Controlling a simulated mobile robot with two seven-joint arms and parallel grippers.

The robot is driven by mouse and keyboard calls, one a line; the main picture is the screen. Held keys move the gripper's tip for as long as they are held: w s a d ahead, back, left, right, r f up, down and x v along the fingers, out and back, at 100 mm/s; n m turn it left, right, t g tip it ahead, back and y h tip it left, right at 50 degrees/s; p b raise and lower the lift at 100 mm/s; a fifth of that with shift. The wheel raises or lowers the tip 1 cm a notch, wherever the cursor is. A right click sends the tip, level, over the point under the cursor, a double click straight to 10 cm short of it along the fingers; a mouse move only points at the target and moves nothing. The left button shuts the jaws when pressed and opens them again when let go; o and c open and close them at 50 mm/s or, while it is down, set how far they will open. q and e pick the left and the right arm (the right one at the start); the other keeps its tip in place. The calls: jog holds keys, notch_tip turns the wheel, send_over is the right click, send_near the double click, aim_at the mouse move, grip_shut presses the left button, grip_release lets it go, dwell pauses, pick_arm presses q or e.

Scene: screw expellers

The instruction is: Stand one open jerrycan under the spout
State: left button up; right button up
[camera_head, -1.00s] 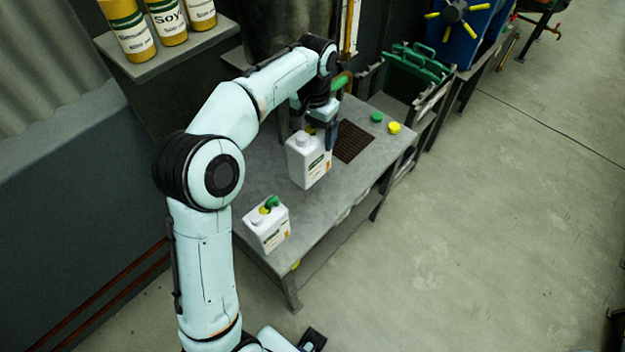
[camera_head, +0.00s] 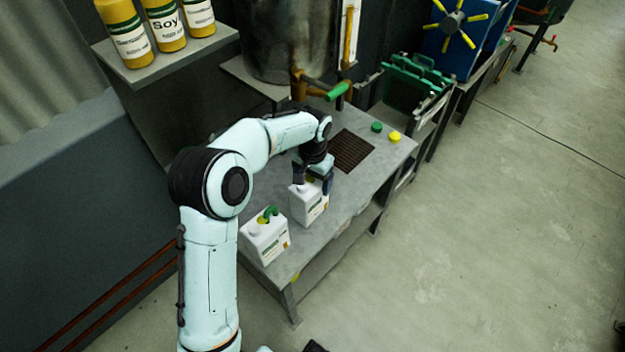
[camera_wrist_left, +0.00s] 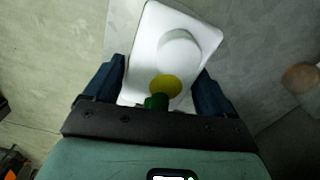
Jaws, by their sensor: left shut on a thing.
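My left gripper (camera_head: 313,182) is shut on a white jerrycan (camera_head: 309,207) with a label, gripping it near its top. The can is upright at the bench's front part; I cannot tell whether its base touches the bench. The left wrist view shows the same can (camera_wrist_left: 150,60) between the fingers, with a pale round neck, a yellow disc and a green part. A second white jerrycan (camera_head: 264,242) with a green handle stands nearer to me. The spout (camera_head: 300,86) with a green-handled valve (camera_head: 337,91) sits by the tank. My right gripper is not in view.
A dark drain grate (camera_head: 350,150) lies in the bench top (camera_head: 375,165). A green cap (camera_head: 376,127) and a yellow cap (camera_head: 394,137) lie beside it. Green crates (camera_head: 412,78) stand behind. A shelf at upper left holds yellow bottles (camera_head: 163,22).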

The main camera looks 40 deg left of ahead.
pick_arm(q)
jog(key=shift+f, duration=0.15)
jog(key=o, duration=1.9)
jog(key=shift+c, duration=0.2)
notch_tip(320, 180, up, 12)
jog(key=shift+r+p, duration=0.2)
jog(key=shift+p, duration=0.65)
